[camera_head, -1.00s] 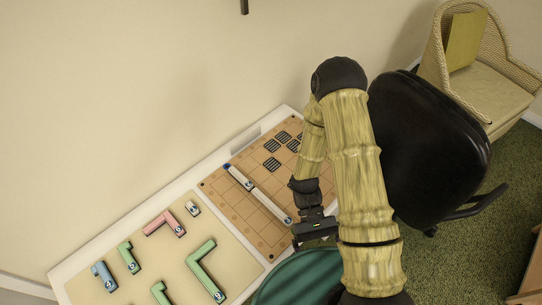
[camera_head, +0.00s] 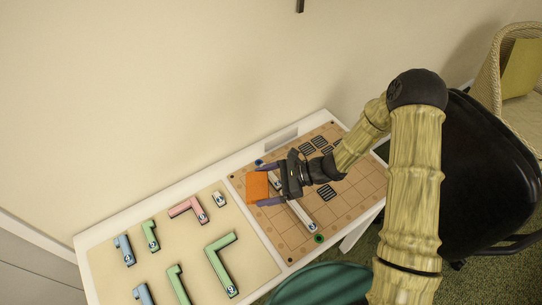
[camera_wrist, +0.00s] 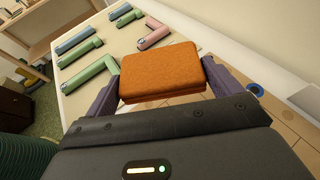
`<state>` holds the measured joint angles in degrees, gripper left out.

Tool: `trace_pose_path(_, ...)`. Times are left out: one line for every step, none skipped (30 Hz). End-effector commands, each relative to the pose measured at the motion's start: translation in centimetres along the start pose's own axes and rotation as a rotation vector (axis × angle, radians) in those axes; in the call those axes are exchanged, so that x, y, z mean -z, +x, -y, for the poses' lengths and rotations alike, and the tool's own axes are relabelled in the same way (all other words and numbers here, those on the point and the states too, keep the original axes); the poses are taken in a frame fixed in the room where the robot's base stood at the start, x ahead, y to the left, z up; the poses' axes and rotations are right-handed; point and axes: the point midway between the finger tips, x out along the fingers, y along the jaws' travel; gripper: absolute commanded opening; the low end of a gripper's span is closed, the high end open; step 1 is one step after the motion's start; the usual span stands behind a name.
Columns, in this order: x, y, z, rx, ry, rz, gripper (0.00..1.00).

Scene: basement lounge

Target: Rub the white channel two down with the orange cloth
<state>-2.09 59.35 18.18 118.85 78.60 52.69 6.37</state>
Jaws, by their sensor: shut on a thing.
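The long white channel (camera_head: 301,213) lies on the tan grid board, slanting from the blue marker at its upper left to the green marker at its lower right. Its upper part is partly hidden by my gripper. My gripper (camera_head: 265,184) is shut on the orange cloth (camera_head: 257,188), a flat folded pad, above the board's left edge near the channel's upper end. In the wrist view the cloth (camera_wrist: 160,72) sits squarely between both purple fingers. I cannot tell whether the cloth touches anything below it.
The tan grid board (camera_head: 350,205) has several dark grates (camera_head: 320,142) at its far side. Left of it, a beige panel (camera_head: 190,240) holds green, blue, pink and small white channel pieces. A wall runs behind the table. A green chair (camera_head: 318,283) and a black chair (camera_head: 490,170) stand close by.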

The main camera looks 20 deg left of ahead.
Motion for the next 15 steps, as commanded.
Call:
trace_pose_path(-0.2,-0.4,1.8,0.072,0.027,-0.001,0.64)
trace_pose_path(-0.4,-0.6,2.8,0.114,0.045,-0.001,0.64)
trace_pose_path(-0.6,-0.9,4.1,0.166,0.067,0.0,0.64)
trace_pose_path(-0.7,-1.1,4.9,0.203,0.082,0.0,0.64)
trace_pose_path(-0.8,-1.4,5.7,0.236,0.096,-0.001,0.64)
trace_pose_path(-0.8,-1.8,6.7,0.277,0.113,-0.001,0.64)
trace_pose_path(-0.9,-2.0,7.3,0.303,0.124,-0.001,0.64)
trace_pose_path(-1.0,-2.2,7.8,0.324,0.133,0.0,0.64)
trace_pose_path(-1.0,-2.5,8.3,0.346,0.143,0.0,0.64)
trace_pose_path(-1.1,-2.6,8.6,0.359,0.148,-0.001,0.64)
trace_pose_path(-1.1,-2.7,8.8,0.368,0.152,-0.001,0.64)
trace_pose_path(-1.1,-2.8,8.9,0.376,0.156,-0.001,0.64)
trace_pose_path(-1.1,-2.8,9.0,0.378,0.157,-0.001,0.64)
trace_pose_path(-1.1,-2.8,9.0,0.379,0.157,-0.001,0.64)
trace_pose_path(-1.1,-2.8,9.0,0.379,0.157,-0.002,0.64)
